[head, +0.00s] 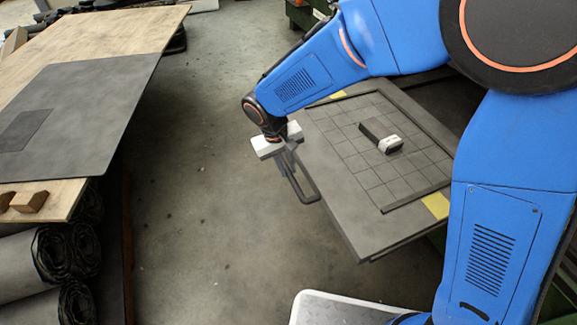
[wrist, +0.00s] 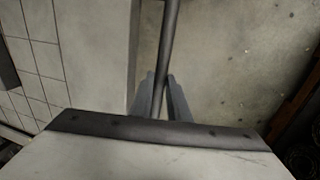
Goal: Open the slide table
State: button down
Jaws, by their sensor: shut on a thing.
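The slide table (head: 345,205) is a grey slab with a gridded top and yellow corner marks, at the right of centre in the head view. Its bare edge strip also shows on the left of the wrist view (wrist: 85,45). A dark bar handle (head: 303,192) sticks out from its left edge. My gripper (head: 288,161) is at the far part of the handle, beside the table edge. In the wrist view my gripper (wrist: 160,98) has its two fingers on either side of the handle bar (wrist: 168,40), shut on it.
A black block with a white end (head: 389,144) lies on the gridded top. A wooden table (head: 130,30) with a dark sheet (head: 90,110) stands at left, with dark rolls (head: 65,255) below. Bare concrete floor (head: 200,190) lies between the two tables.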

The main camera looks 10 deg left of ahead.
jog(key=c, duration=1.7)
grip_release()
jog(key=a+r, duration=0.1)
jog(key=r, duration=0.4)
jog(key=s+a+r, duration=0.1)
jog(key=r, duration=0.5)
jog(key=s+r, duration=0.1)
jog(key=r, duration=0.5)
jog(key=shift+a, duration=0.4)
